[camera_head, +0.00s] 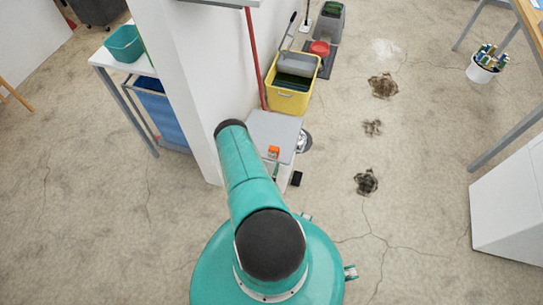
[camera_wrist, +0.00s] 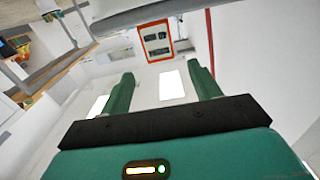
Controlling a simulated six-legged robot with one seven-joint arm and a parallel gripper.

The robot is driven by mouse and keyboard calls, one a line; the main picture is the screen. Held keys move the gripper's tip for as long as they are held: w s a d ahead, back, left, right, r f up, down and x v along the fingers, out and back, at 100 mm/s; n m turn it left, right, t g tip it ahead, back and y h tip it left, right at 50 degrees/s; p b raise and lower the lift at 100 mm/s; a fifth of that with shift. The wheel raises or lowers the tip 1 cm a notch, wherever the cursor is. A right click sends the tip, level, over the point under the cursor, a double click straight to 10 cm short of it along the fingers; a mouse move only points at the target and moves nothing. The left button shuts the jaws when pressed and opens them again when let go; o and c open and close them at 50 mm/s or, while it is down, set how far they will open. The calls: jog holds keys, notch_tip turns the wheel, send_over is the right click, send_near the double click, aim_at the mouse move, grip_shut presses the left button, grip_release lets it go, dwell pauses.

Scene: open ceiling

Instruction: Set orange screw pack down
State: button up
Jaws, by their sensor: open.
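A small orange pack (camera_head: 273,151), which looks like the screw pack, is on the grey surface (camera_head: 265,124) beside the white pillar in the head view. My arm passes just left of it. In the wrist view my gripper (camera_wrist: 161,76) is open, its two green fingers wide apart with nothing between them. The wrist view shows no orange pack. In the head view my gripper cannot be made out clearly, so its distance from the pack cannot be told.
A yellow mop bucket (camera_head: 290,96) and a red pole (camera_head: 254,60) stand behind the grey surface. A small black object (camera_head: 296,178) lies at its right. A white bin (camera_head: 483,69) and a white cabinet (camera_head: 510,205) are at right. The stained floor between is clear.

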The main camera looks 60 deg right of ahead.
aim_at(275, 147)
jog(key=a, duration=0.2)
jog(key=shift+s+a, duration=0.25)
jog(key=shift+a, duration=0.05)
jog(key=shift+o, duration=0.5)
jog(key=shift+a+f, duration=0.15)
jog(key=shift+a, duration=0.2)
jog(key=d, duration=0.4)
jog(key=w+d, duration=0.1)
jog(key=d, duration=0.4)
jog(key=w+d, duration=0.1)
jog(key=d, duration=0.4)
jog(key=shift+w+f, duration=0.1)
jog(key=shift+c, duration=0.5)
jog(key=c, duration=1.1)
